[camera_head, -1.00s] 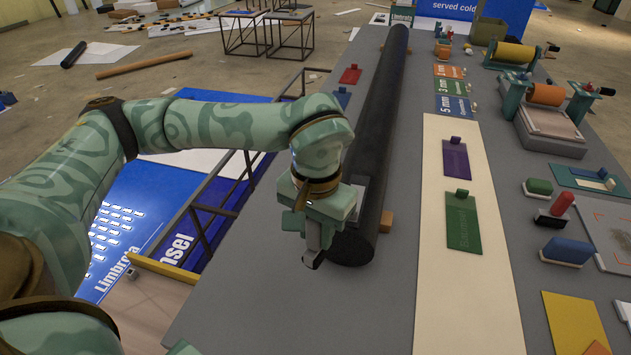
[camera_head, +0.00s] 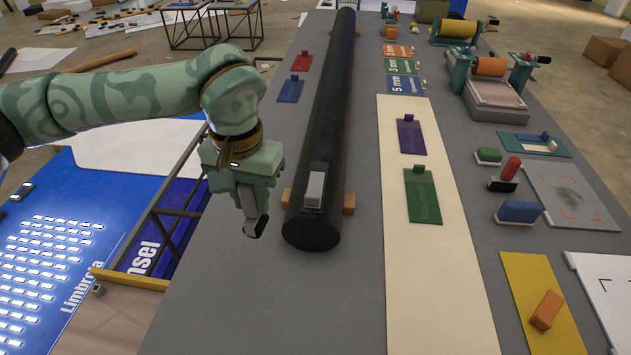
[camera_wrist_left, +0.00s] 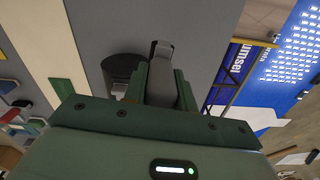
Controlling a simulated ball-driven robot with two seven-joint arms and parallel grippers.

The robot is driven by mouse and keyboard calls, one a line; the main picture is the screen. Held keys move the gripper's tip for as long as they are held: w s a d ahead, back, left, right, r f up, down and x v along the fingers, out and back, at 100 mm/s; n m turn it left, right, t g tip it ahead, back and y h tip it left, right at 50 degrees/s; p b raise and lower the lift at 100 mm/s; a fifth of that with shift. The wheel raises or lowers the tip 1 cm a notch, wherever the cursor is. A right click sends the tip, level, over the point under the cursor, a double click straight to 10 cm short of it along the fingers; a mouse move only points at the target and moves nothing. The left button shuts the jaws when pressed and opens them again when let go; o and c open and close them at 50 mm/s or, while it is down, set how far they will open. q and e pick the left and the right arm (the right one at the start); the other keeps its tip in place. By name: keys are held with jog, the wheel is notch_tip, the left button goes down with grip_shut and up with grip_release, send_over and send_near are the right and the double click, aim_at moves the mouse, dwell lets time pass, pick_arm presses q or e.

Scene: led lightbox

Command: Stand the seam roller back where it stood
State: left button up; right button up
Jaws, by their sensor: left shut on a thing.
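My left gripper (camera_head: 252,218) hangs just left of the near end of a long black roll, pointing down over the grey table. It is shut on a small grey thing with a dark end, apparently the seam roller (camera_wrist_left: 161,50); the fingers hide most of it. In the wrist view the thing shows between the fingertips, beside the roll's dark end. In the head view a gap separates the gripper from the roll. My right gripper is in neither view.
The black roll (camera_head: 328,120) lies lengthwise on wooden supports, with a grey block (camera_head: 314,187) on its near end. A cream strip with a purple card (camera_head: 411,136) and a green card (camera_head: 422,196) lies to the right. The table front left is clear.

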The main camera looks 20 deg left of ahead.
pick_arm(q)
notch_tip(320, 180, up, 4)
jog(key=p, duration=0.3)
jog(key=shift+r, duration=0.25)
jog(key=shift+f, duration=0.1)
